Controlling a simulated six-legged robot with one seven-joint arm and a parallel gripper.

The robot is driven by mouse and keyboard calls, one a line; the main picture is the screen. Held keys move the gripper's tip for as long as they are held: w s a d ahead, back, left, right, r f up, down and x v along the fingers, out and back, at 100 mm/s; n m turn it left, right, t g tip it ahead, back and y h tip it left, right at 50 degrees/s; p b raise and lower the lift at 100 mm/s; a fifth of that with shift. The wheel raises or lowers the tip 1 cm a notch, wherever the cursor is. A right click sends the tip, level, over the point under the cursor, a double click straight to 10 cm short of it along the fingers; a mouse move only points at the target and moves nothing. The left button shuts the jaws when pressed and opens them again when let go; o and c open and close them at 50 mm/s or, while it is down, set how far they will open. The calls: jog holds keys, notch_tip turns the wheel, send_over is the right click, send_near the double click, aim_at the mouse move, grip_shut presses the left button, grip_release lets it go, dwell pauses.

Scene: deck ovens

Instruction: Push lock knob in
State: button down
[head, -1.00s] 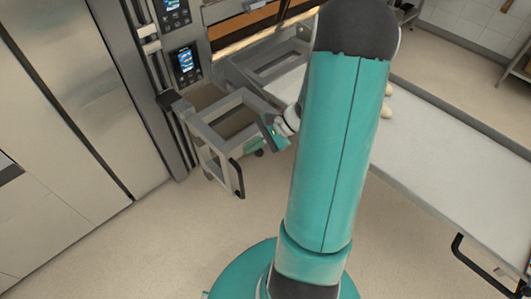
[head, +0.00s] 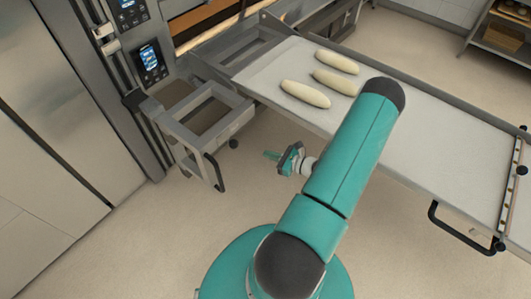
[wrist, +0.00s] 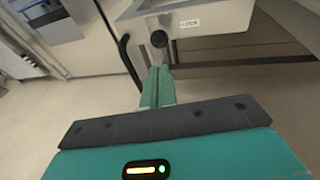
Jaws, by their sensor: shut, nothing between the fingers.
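A round black knob (head: 234,143) sits at the side of the grey metal frame, near its black handle. In the wrist view the black knob (wrist: 159,39) shows just beyond my fingertips, below a small label on the metal side. I take it to be the lock knob; how far it sticks out is hard to tell. My gripper (head: 270,156) is shut and empty, to the right of the knob in the head view, with a gap between them. In the wrist view my fingers (wrist: 158,72) point toward the knob, and the tips partly overlap its stem area.
A long pale loader bed (head: 430,140) with three dough loaves (head: 305,94) spans the right, with a black handle (head: 455,238) at its front. Oven panels (head: 150,62) stand at left. The floor (head: 150,240) in front is clear.

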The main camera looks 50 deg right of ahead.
send_near(232, 143)
jog(key=w+f, duration=0.3)
jog(key=w, duration=0.1)
jog(key=shift+w+r, duration=0.15)
jog(key=shift+w, duration=0.3)
jog(key=shift+w, duration=0.1)
jog(key=w, duration=0.3)
jog(key=shift+a+r, duration=0.1)
